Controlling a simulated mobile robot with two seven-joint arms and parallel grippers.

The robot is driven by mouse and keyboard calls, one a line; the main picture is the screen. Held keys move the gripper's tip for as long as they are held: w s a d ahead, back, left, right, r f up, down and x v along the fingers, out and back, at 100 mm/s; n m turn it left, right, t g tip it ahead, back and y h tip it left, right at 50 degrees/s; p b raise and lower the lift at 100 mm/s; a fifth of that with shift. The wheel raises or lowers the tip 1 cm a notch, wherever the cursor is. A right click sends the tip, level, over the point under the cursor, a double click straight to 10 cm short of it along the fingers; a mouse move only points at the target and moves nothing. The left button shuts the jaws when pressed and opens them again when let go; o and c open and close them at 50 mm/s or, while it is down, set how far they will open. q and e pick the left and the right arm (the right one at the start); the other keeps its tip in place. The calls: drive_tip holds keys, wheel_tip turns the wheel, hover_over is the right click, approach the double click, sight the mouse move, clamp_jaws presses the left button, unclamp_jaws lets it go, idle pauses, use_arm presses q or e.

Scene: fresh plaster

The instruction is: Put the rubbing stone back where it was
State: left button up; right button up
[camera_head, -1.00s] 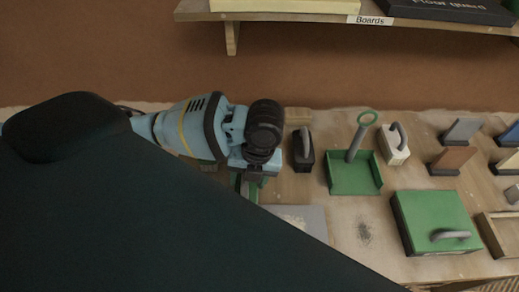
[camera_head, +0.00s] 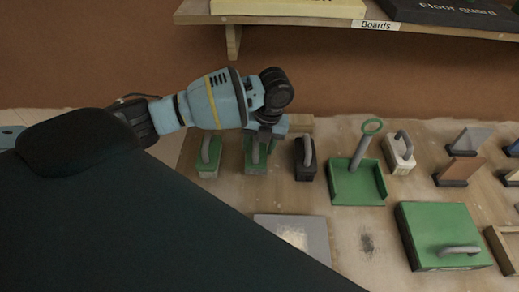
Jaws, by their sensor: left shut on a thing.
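My left gripper (camera_head: 266,133) comes in from the left over the back of the bench and is shut on the handle of a green-topped block, the rubbing stone (camera_head: 256,166). The block is upright in the back row, between a similar green-topped handled block (camera_head: 208,160) on its left and a black handled block (camera_head: 305,162) on its right. The gripper hides part of its top and handle. I cannot tell whether its base touches the bench (camera_head: 335,225). My right gripper is not in view.
To the right are a green tray with a looped handle (camera_head: 356,187), a cream handled block (camera_head: 400,155) and a green lidded box (camera_head: 445,240). A grey plate (camera_head: 300,238) lies in front. A shelf (camera_head: 290,18) overhangs the back.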

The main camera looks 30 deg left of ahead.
use_arm(q)
drive_tip(key=shift+w+a, duration=0.1)
drive_tip(key=shift+w, duration=0.15)
drive_tip(key=shift+w+a+f, duration=0.1)
drive_tip(key=shift+w+f, duration=0.05)
drive_tip(key=shift+f, duration=1.55)
drive_tip(key=shift+f, duration=0.15)
drive_tip(key=o, duration=1.1)
wheel_tip(320, 180, up, 12)
drive_tip(key=w+d, duration=0.1)
drive_tip(key=d, duration=0.1)
